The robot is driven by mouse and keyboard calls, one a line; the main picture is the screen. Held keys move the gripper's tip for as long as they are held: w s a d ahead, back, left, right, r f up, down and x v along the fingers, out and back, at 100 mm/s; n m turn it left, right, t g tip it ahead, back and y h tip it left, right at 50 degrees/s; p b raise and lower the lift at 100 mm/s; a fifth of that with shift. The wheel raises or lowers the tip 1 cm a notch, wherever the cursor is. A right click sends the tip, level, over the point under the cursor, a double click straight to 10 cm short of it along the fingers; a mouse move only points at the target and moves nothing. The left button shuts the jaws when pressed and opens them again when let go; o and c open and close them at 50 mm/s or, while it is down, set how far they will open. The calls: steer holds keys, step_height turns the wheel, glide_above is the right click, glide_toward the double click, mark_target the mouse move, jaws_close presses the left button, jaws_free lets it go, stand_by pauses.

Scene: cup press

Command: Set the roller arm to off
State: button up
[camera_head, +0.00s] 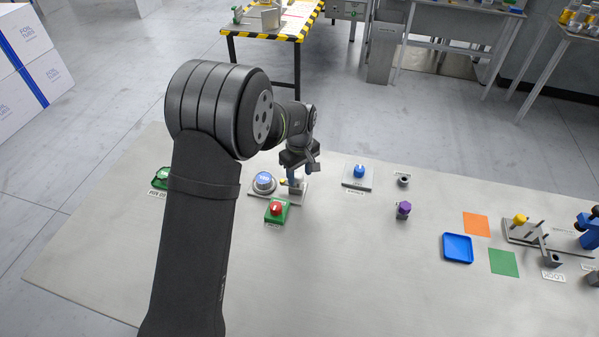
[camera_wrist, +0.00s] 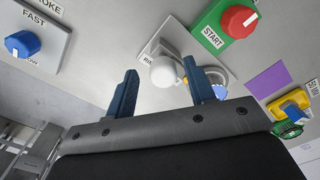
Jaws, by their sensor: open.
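A pale plate (camera_wrist: 152,45) carries a white rounded piece (camera_wrist: 165,72) with a bit of yellow beside it. This seems to be the roller arm, but its label is mostly hidden and its setting cannot be read. It also shows in the head view as a small pale post (camera_head: 298,187). My gripper (camera_head: 303,173) is open and points down just above it. In the wrist view, the white piece appears between the two blue fingers of my gripper (camera_wrist: 162,74), with no clear contact. The right finger hides part of the plate.
A blue button in a silver ring (camera_head: 264,182) is close on the left. A red START knob on a green box (camera_head: 276,210) is in front. The table front is clear.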

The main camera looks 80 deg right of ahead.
step_height(320, 180, up, 17)
steer(key=shift+r, duration=0.2)
steer(key=shift+f, duration=0.1)
stand_by(0.4)
step_height(320, 180, down, 17)
steer(key=shift+f, duration=0.2)
steer(key=shift+w, duration=0.4)
steer(key=shift+r, duration=0.1)
